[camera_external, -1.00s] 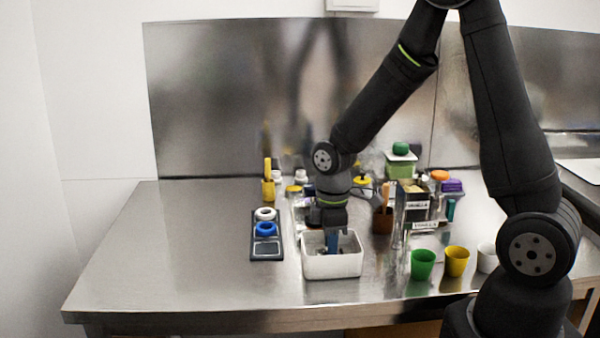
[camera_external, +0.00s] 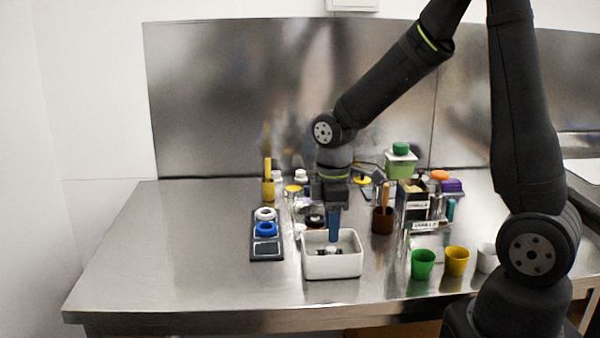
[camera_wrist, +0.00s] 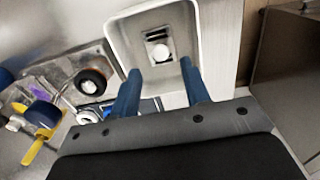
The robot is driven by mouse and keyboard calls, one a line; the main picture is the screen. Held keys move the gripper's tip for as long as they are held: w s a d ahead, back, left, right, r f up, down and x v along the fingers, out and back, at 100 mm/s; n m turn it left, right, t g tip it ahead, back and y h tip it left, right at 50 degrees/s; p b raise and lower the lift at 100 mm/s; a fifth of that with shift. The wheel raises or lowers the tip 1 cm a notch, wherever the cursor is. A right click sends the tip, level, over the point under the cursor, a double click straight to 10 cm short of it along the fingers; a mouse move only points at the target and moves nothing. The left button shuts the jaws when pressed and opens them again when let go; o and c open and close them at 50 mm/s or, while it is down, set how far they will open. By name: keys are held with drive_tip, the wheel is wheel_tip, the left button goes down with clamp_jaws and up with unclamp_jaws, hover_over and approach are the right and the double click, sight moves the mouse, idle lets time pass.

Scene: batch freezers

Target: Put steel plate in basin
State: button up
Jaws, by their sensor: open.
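The white basin (camera_external: 334,270) stands near the front middle of the steel table, and it fills the top of the wrist view (camera_wrist: 120,38). A small pale and dark metallic piece (camera_external: 329,251) lies on its floor, and it shows in the wrist view too (camera_wrist: 158,47). I cannot tell for sure whether it is the steel plate. My gripper (camera_external: 333,238) points down over the basin. In the wrist view its blue fingers (camera_wrist: 160,68) are apart with nothing between them, and the piece lies clear beyond their tips.
A dark tray with a blue ring (camera_external: 265,229) and a white ring is left of the basin. A brown cup (camera_external: 382,220) and labelled boxes (camera_external: 415,205) stand to the right. Green (camera_external: 422,264) and yellow (camera_external: 457,261) cups are at front right. The table's left side is clear.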

sight(329, 245)
wheel_tip(329, 245, up, 7)
drive_tip(key=shift+f, duration=0.2)
idle(0.3)
drive_tip(key=shift+f, duration=4.75)
